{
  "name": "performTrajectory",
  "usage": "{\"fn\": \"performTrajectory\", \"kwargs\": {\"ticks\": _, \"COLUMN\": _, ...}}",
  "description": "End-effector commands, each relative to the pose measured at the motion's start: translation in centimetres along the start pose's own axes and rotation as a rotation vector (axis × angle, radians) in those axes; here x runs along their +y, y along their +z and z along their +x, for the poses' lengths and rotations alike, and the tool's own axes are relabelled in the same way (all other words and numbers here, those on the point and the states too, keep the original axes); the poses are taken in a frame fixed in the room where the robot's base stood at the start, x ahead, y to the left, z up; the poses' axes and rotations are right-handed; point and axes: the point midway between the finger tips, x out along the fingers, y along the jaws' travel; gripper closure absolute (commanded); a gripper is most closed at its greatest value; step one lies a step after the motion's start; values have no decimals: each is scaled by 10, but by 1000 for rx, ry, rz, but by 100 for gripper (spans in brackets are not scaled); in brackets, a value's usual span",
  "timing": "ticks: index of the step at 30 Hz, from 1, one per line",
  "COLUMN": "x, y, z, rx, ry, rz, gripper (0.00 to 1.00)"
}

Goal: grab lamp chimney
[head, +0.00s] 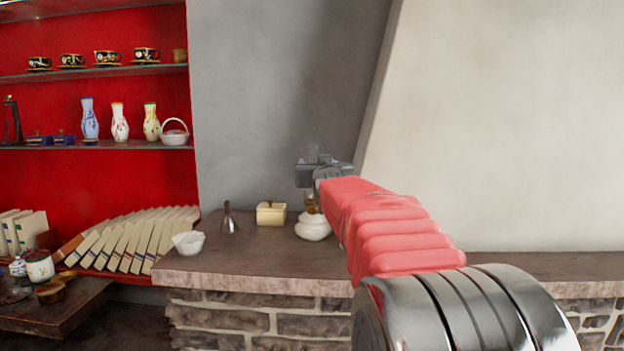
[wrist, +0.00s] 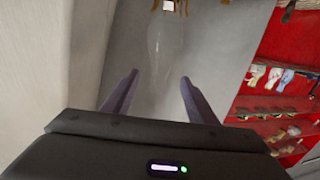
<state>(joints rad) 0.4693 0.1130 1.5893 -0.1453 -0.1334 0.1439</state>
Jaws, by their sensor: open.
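The lamp is a white round base (head: 312,228) with a brass burner (head: 310,203), standing on the brick counter's top. Its clear glass chimney is very faint; in the wrist view the chimney (wrist: 157,42) extends down from the brass fittings (wrist: 170,6) at the top edge. My gripper (head: 308,172) is above the lamp base and hides most of the chimney in the head view. In the wrist view my gripper (wrist: 159,76) is open, with the chimney lined up between its two fingers. I cannot tell how deep it lies between them or whether they touch it.
A cream box (head: 271,213), a small metal bell (head: 229,218) and a white bowl (head: 188,243) stand on the counter (head: 250,262) left of the lamp. Red shelves with vases, cups and books are at the left. A grey wall (head: 270,100) stands behind.

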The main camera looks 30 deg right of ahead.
Motion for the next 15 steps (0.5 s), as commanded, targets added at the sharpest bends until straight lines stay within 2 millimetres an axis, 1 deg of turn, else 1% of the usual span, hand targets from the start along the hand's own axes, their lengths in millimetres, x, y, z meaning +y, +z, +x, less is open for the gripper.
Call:
{"fn": "performTrajectory", "kwargs": {"ticks": 1, "x": 0, "y": 0, "z": 6, "rx": -1, "ry": 0, "rz": 0, "gripper": 47}}
{"fn": "performTrajectory", "kwargs": {"ticks": 6, "x": 0, "y": 1, "z": 22, "rx": -1, "ry": 0, "rz": 0, "gripper": 47}}
{"fn": "performTrajectory", "kwargs": {"ticks": 9, "x": 0, "y": 0, "z": 25, "rx": 0, "ry": 0, "rz": 0, "gripper": 47}}
{"fn": "performTrajectory", "kwargs": {"ticks": 15, "x": 0, "y": 0, "z": 26, "rx": -1, "ry": 1, "rz": 0, "gripper": 47}}
